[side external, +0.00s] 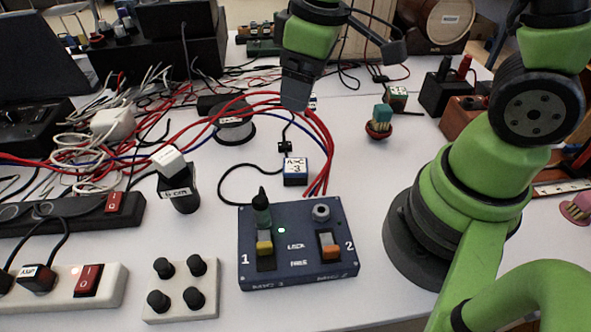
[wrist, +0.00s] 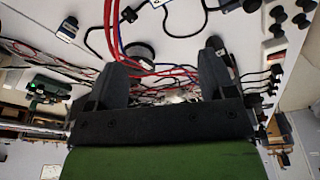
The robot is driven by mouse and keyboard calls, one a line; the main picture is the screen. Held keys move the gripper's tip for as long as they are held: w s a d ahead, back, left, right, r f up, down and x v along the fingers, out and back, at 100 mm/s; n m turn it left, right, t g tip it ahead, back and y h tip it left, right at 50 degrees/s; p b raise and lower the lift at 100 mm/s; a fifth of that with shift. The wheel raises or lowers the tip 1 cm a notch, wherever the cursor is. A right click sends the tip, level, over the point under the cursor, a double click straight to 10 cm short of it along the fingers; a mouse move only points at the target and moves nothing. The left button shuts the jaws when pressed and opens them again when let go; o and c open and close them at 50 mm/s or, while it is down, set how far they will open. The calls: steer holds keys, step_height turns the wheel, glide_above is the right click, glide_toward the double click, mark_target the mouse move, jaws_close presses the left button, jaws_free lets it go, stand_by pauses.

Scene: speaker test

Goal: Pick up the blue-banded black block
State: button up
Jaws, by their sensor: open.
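A small block (side external: 295,171) with a white, dark-lettered label and blue and black edges stands on the white table, behind the blue two-switch box. A black cable runs beside it, and a small black piece sits just behind it.
The blue switch box (side external: 297,269) stands in front of the block. Red cables (side external: 318,140) arch close by on its right. A black cup-like piece (side external: 182,194) with a white top stands to the left. A dark spool (side external: 234,130) lies behind left.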

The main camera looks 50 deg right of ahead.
mark_target(295, 165)
steer(key=f+n, duration=0.1)
steer(key=f, duration=0.3)
steer(key=f+n+g, duration=0.1)
steer(key=f, duration=0.3)
steer(key=w+f+n+g, duration=0.1)
steer(key=f, duration=0.3)
steer(key=shift+a+f+n, duration=0.15)
steer(key=shift+f+n, duration=0.15)
steer(key=shift+w+f, duration=0.2)
steer(key=shift+f, duration=2.85)
steer(key=c, duration=1)
